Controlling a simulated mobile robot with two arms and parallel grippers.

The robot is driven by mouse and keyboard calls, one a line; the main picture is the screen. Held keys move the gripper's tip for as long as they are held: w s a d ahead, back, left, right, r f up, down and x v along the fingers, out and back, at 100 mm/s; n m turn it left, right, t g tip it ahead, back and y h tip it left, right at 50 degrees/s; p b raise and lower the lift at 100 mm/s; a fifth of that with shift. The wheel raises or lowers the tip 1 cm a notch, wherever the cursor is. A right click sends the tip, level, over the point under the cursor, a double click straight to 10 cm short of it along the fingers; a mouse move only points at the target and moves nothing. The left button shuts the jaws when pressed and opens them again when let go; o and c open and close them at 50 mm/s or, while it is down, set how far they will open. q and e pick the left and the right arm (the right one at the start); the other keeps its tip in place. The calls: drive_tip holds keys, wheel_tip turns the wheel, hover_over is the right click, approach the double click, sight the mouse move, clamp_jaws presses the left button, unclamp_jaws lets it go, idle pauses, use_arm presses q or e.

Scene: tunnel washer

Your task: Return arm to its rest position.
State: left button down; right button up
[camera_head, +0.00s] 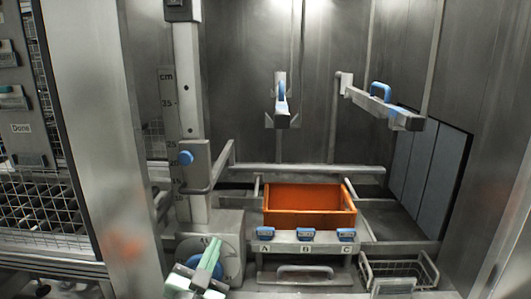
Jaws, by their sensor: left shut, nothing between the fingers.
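My left gripper (204,273) shows at the bottom of the head view, left of the middle. Its green fingers are shut with nothing between them. It is in front of the grey base block of the upright column, close to a blue round knob (228,262); I cannot tell whether it touches it. My right gripper is not in view.
An orange crate (310,222) sits on a rack in the washer, behind blue clips (305,235) marked A to C. A wire basket (398,270) stands at lower right. The column (190,110) carries a cm scale. Two blue-handled arms (382,92) hang behind. Metal posts flank the opening.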

use_arm(q)
drive_tip(key=s+a+f+n+g+y, duration=0.2)
drive_tip(key=s+a+f+g, duration=0.25)
drive_tip(key=s+f, duration=0.55)
drive_tip(key=s+a+f+n+g+y, duration=0.1)
drive_tip(key=s+a+f+n+g, duration=0.15)
drive_tip(key=s+f+g, duration=0.7)
drive_tip(key=s+a+f+g, duration=0.1)
drive_tip(key=s+a+f, duration=0.1)
drive_tip(key=s+f, duration=0.95)
drive_tip(key=s+f+g, duration=0.2)
drive_tip(key=s+f, duration=0.1)
drive_tip(key=f, duration=2.1)
drive_tip(key=s+a+f, duration=0.3)
drive_tip(key=s+f, duration=1.2)
drive_tip(key=s, duration=0.1)
drive_tip(key=shift+f+g, duration=0.15)
drive_tip(key=shift+g, duration=0.25)
drive_tip(key=shift+s, duration=0.1)
